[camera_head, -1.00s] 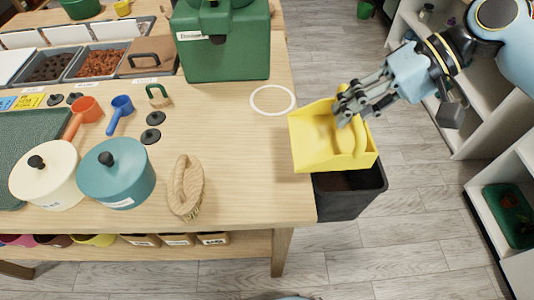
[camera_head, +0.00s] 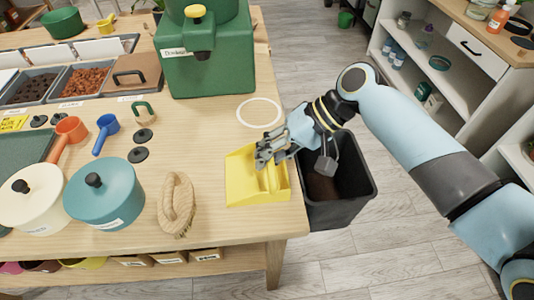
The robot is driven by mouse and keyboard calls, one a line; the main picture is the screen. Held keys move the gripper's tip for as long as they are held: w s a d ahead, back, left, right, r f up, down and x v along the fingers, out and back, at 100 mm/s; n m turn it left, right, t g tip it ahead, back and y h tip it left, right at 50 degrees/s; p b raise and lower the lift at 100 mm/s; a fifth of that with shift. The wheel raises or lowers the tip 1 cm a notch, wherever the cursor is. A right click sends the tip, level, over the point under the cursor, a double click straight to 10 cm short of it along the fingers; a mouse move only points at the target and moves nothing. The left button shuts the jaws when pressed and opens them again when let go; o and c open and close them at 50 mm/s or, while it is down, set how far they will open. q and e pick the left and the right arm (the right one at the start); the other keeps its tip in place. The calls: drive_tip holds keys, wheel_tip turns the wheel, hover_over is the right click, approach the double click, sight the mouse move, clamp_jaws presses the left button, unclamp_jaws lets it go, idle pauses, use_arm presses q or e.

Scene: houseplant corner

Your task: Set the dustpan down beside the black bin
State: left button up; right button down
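The yellow dustpan (camera_head: 242,182) is at the right edge of the wooden table and looks flat on its top, or very close to it. The black bin (camera_head: 345,207) stands on the floor just to the right of the table, beside the dustpan, open at the top with dark contents. My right gripper (camera_head: 266,156) is at the back end of the dustpan, its fingers closed around the raised handle. The exact finger contact is partly hidden. My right arm reaches in from the right and passes over part of the bin. My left gripper is out of view.
A scrub brush (camera_head: 177,204) lies left of the dustpan, with a teal pot (camera_head: 105,200) beyond it. A white ring mark (camera_head: 259,112) is on the bare tabletop behind the dustpan. A green dispenser (camera_head: 212,68) stands at the back. Shelves (camera_head: 445,75) are at the right.

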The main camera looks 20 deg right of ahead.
drive_tip(key=c, duration=1.5)
unclamp_jaws()
drive_tip(key=v, duration=1.2)
